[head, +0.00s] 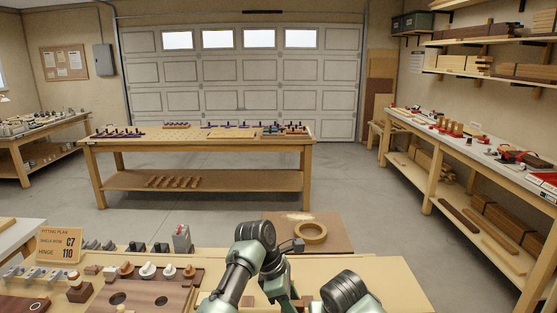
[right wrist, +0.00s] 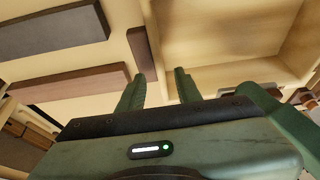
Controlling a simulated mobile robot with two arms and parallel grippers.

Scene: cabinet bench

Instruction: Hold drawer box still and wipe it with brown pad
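In the right wrist view, my right gripper (right wrist: 160,86) has its two green fingers apart, with nothing seen held between them. Just beyond the fingertips, a pale wooden box (right wrist: 235,35) with raised walls, which looks like the drawer box, fills the upper right. A flat brown block (right wrist: 82,82), possibly the brown pad, lies left of the fingers, apart from them. A larger grey block (right wrist: 48,32) with a brown edge lies beyond it. In the head view my arm links hide part of the bench, and neither gripper shows. I cannot make out my left gripper.
Bare bench shows at right. Other benches stand farther off.

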